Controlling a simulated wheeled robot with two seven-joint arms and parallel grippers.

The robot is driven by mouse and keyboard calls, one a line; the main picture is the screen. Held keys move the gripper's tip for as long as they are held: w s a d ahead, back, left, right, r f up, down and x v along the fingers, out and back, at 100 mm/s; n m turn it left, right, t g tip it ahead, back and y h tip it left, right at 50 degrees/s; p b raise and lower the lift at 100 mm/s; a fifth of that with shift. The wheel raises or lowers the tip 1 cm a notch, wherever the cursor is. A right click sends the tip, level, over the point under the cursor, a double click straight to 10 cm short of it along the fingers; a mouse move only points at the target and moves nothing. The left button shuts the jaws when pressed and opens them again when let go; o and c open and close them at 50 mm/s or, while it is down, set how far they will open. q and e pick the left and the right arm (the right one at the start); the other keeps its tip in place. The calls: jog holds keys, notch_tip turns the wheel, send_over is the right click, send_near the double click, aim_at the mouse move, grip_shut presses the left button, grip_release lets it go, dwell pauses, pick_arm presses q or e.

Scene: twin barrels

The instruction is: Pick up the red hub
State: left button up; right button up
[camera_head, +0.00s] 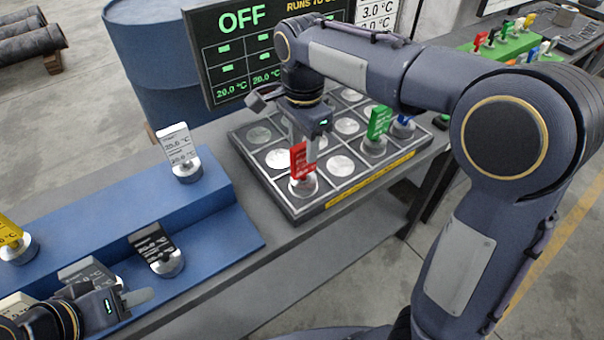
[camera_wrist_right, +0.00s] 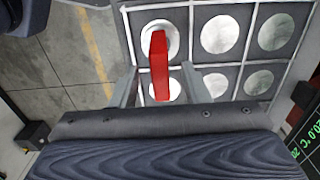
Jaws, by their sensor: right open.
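The red hub (camera_head: 299,160) is a red upright tag on a round silver base, standing in a front cell of the dark gridded tray (camera_head: 327,211). My right gripper (camera_head: 303,145) is above it, pointing down. In the right wrist view the red hub (camera_wrist_right: 159,62) shows between the two spread fingers of my right gripper (camera_wrist_right: 159,75), with visible gaps on both sides. The right gripper is open. My left gripper (camera_head: 136,298) is at the lower left, low by the blue stepped stand; its finger gap is not clear.
Green (camera_head: 379,121) and blue (camera_head: 403,125) hubs stand toward the tray's right end. The blue stand (camera_head: 222,222) holds white (camera_head: 178,144), black (camera_head: 154,243), grey and yellow (camera_head: 9,232) hubs. A display (camera_head: 240,50) reading OFF and a blue barrel (camera_head: 150,60) stand behind.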

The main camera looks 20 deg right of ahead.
aim_at(304, 167)
notch_tip(304, 167, down, 3)
jog(key=shift+f, duration=0.2)
jog(key=shift+c, duration=0.3)
grip_shut()
jog(key=shift+r, duration=0.1)
dwell(1.0)
